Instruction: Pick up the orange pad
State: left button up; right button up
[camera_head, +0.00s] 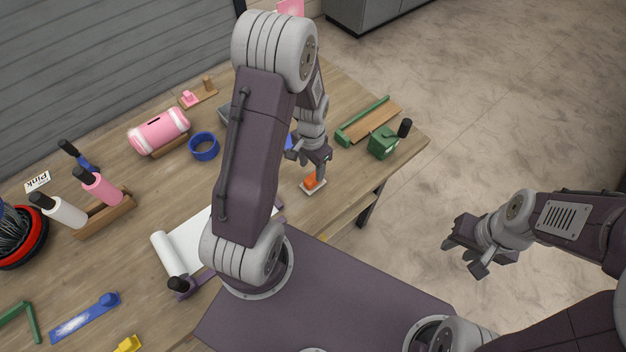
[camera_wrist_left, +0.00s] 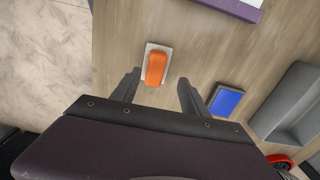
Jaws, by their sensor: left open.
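The orange pad (camera_head: 311,181) sits on a small white plate (camera_head: 315,189) near the table's right front edge. In the left wrist view, the orange pad (camera_wrist_left: 156,67) lies on its white plate (camera_wrist_left: 150,49), just beyond and roughly centred between the fingertips. My left gripper (camera_head: 309,163) is open and empty, just above and beside the pad in the head view. Its two fingers also show spread apart in the left wrist view (camera_wrist_left: 158,79). My right gripper (camera_head: 462,258) hangs open and empty over the floor, away from the table.
A green box (camera_head: 383,143) and a green-edged wooden piece (camera_head: 367,123) lie on the table beyond the pad. A blue pad (camera_wrist_left: 226,100) and a grey tray (camera_wrist_left: 293,108) lie to the right in the wrist view. Bare wood surrounds the plate.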

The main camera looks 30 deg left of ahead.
aim_at(313, 177)
pick_arm(q)
jog(key=f, duration=0.2)
jog(key=f+p, duration=0.1)
jog(key=f, duration=0.1)
jog(key=shift+s+d, duration=0.4)
jog(key=shift+f, duration=0.4)
jog(key=shift+w+f, duration=0.1)
jog(key=shift+w, duration=0.05)
jog(key=c, duration=1.1)
